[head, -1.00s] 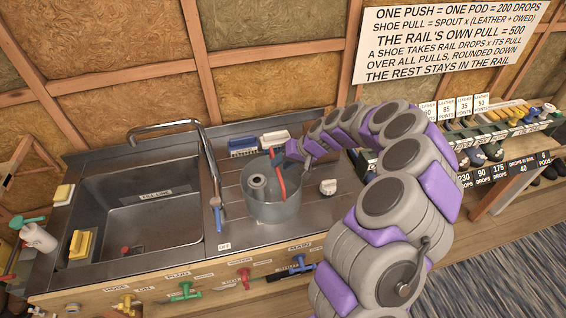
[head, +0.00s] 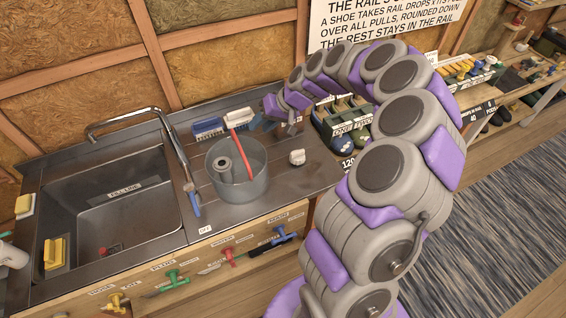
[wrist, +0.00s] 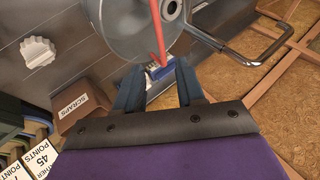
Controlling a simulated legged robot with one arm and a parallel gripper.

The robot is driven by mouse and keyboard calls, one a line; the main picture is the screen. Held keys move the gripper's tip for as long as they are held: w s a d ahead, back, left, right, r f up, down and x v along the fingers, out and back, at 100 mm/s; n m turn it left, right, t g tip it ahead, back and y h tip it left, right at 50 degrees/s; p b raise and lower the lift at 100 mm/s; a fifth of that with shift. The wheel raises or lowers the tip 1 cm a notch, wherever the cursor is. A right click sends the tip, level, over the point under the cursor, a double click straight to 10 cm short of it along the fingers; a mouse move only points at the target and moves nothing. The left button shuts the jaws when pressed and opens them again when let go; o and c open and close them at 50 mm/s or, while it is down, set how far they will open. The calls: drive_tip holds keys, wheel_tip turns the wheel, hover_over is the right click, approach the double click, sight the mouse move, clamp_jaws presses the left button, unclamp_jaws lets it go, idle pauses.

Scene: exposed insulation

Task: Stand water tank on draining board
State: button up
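The water tank, a round grey metal tub (head: 252,188), stands upright on the draining board (head: 292,186) to the right of the sink. A grey cylinder with a hole shows inside it, and a red handle (head: 240,146) rises above its rim. In the wrist view the tank (wrist: 118,38) is at the top, with the red handle (wrist: 157,30) crossing its edge. My gripper (wrist: 158,70) is open and empty, its fingers apart and clear of the tank. In the head view my gripper (head: 272,107) is behind and right of the tank; its fingertips are hard to make out there.
The sink (head: 120,210) with its tap (head: 130,115) lies left. Brushes (head: 208,127) lie behind the tank, and a white knob (head: 297,157) sits right of it. A scraps box (wrist: 88,104) is near my gripper. Coloured valves (head: 172,280) line the front.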

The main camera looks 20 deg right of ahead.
drive_tip(key=s+a+r+n+g+h, duration=0.1)
drive_tip(key=s+a+r+n+g, duration=0.1)
drive_tip(key=s+a+r, duration=0.4)
drive_tip(key=s+a+r+n+g, duration=0.15)
drive_tip(key=s+a, duration=0.25)
drive_tip(key=s, duration=0.4)
drive_tip(key=s+f+m+g+h+b, duration=0.1)
drive_tip(key=s+h, duration=0.1)
drive_tip(key=s, duration=1)
drive_tip(key=s+d+f+m+g+h, duration=0.1)
drive_tip(key=s+h, duration=0.2)
drive_tip(key=s, duration=1)
drive_tip(key=shift+s+d+f+g+b, duration=0.15)
drive_tip(key=shift+s+f+g+b, duration=0.1)
drive_tip(key=shift+g+b, duration=0.1)
